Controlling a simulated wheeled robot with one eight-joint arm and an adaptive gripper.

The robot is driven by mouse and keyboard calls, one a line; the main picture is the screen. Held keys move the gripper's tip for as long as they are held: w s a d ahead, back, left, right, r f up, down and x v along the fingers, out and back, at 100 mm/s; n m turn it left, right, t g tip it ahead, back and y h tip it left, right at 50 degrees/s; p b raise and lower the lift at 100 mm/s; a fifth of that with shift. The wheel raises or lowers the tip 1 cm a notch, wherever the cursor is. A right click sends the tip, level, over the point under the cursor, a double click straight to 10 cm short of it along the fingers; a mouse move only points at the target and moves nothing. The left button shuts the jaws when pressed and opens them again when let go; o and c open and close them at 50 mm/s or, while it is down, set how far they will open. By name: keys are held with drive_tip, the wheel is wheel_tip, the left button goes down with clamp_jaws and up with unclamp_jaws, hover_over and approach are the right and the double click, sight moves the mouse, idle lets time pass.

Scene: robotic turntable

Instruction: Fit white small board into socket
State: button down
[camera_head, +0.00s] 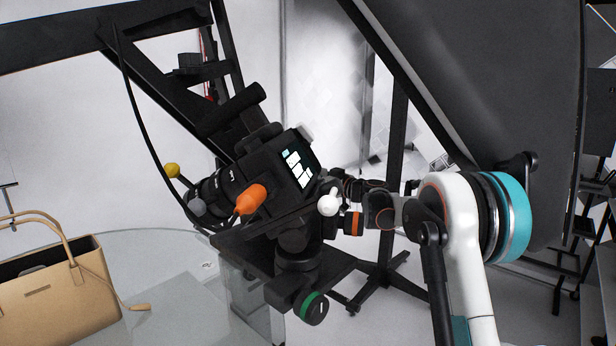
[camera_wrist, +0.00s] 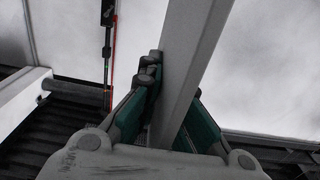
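In the wrist view, my gripper (camera_wrist: 176,92) has its teal-padded fingers on both sides of a long pale board (camera_wrist: 190,55), which I take for the white small board. The pads appear to press on it. The board is tilted, rising to the upper right and out of the picture; its lower end is hidden by my gripper. In the head view, my arm reaches left behind the black camera rig, which hides my fingertips. A small pale piece shows at the rig's upper right corner; I cannot tell if it is the same board. I cannot make out a socket.
The black camera rig (camera_head: 277,172) with an orange knob (camera_head: 250,199) stands close to my arm. A large dark panel (camera_head: 490,90) slants above it. A tan handbag (camera_head: 60,295) sits on a glass table (camera_head: 165,260) at left. The wrist view shows dark ribbed surfaces.

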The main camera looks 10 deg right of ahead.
drive_tip(key=shift+s+d, duration=0.1)
drive_tip(key=shift+s, duration=0.05)
drive_tip(key=shift+f+b, duration=1.5)
drive_tip(key=shift+f, duration=1.4)
drive_tip(key=shift+f+b, duration=1.25)
drive_tip(key=shift+f, duration=1.2)
drive_tip(key=c, duration=1.7)
unclamp_jaws()
drive_tip(key=shift+s, duration=0.1)
drive_tip(key=v, duration=1.2)
